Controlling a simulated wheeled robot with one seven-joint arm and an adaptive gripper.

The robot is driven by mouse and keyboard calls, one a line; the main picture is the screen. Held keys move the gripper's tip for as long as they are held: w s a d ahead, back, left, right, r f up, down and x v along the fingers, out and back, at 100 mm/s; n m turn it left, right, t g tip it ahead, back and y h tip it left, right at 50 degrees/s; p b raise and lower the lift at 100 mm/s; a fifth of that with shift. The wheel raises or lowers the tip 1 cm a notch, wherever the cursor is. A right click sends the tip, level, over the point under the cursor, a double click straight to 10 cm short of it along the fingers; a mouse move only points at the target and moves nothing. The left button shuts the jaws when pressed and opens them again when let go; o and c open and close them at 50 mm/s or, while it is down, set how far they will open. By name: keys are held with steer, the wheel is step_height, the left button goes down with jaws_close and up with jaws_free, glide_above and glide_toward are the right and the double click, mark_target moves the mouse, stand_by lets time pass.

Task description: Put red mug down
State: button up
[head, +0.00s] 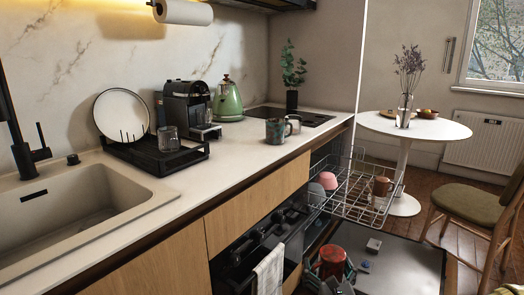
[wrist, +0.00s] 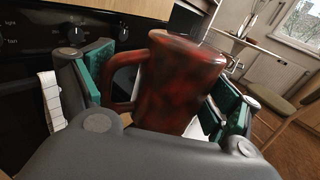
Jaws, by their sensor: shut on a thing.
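The red mug (wrist: 185,80) is between the green-padded fingers of my gripper (wrist: 165,92) in the wrist view. It is a mottled dark red, stands roughly upright, and its handle points left. In the head view the red mug (head: 332,262) is at the bottom, held in front of the cabinets and near the open dishwasher door (head: 385,265). My gripper (head: 330,281) is shut on it there and partly cut off by the lower edge. The mug's far side is hidden.
The pulled-out dishwasher rack (head: 350,207) holds a pink bowl (head: 327,180) and a brown mug (head: 381,186). The counter (head: 235,160) has clear room before a patterned mug (head: 276,131), kettle (head: 228,100) and drying rack (head: 160,150). A round table (head: 440,128) and chair (head: 470,200) stand right.

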mark_target(329, 268)
steer(key=s+f, duration=0.4)
steer(key=f, duration=0.1)
steer(key=r+p, duration=0.2)
steer(key=p, duration=0.3)
steer(key=s+r+p, duration=0.1)
steer(key=r+p, duration=0.1)
steer(key=p, duration=0.3)
steer(key=r+p, duration=0.1)
steer(key=p, duration=0.4)
steer(key=shift+s+r, duration=0.35)
steer(key=shift+r, duration=0.05)
steer(key=s+r+p, duration=0.1)
steer(key=p, duration=0.4)
steer(key=shift+r, duration=0.15)
steer(key=shift+s+p, duration=0.2)
steer(key=shift+p, duration=0.35)
